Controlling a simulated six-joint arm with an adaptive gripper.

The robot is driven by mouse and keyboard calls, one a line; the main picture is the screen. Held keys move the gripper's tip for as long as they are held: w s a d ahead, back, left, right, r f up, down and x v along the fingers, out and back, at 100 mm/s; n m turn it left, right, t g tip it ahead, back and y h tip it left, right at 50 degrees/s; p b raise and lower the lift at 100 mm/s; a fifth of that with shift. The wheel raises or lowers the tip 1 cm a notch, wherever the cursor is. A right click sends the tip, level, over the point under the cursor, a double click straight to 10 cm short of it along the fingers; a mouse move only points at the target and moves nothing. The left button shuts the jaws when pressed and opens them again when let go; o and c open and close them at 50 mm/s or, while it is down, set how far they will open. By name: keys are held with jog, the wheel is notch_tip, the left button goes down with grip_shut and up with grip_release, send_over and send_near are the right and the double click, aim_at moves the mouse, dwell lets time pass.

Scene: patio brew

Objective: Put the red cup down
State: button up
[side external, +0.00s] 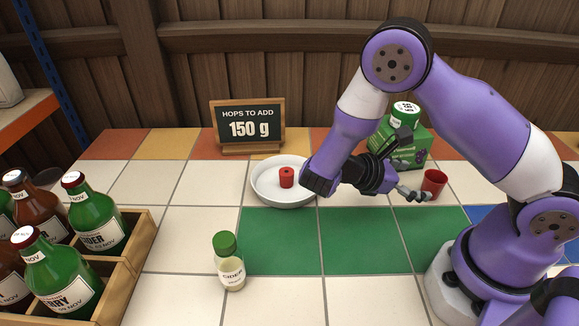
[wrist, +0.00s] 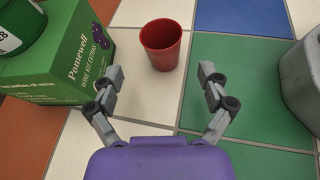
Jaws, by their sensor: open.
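The red cup (side external: 434,183) stands upright on the white tiles, just behind the green tile area. In the wrist view the red cup (wrist: 161,45) is ahead of my gripper (wrist: 160,82), close to the line between the fingers, with its open top showing. My gripper (side external: 416,196) is open and empty. Its fingertips are apart from the cup, low over the tiles at the cup's left in the side view.
A green box (side external: 412,151) with a green-lidded container (side external: 405,114) on top stands behind my gripper. A white dish (side external: 262,188) holds a red cylinder (side external: 286,177). A small green-capped bottle (side external: 229,262), a bottle crate (side external: 133,262) and a sign (side external: 247,124) stand left. The green tiles (side external: 320,240) are clear.

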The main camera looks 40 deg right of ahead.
aim_at(425, 181)
jog(key=x, duration=0.6)
jog(key=shift+s+d, duration=0.1)
jog(key=shift+s, duration=0.1)
jog(key=c, duration=0.9)
jog(key=shift+c, duration=0.5)
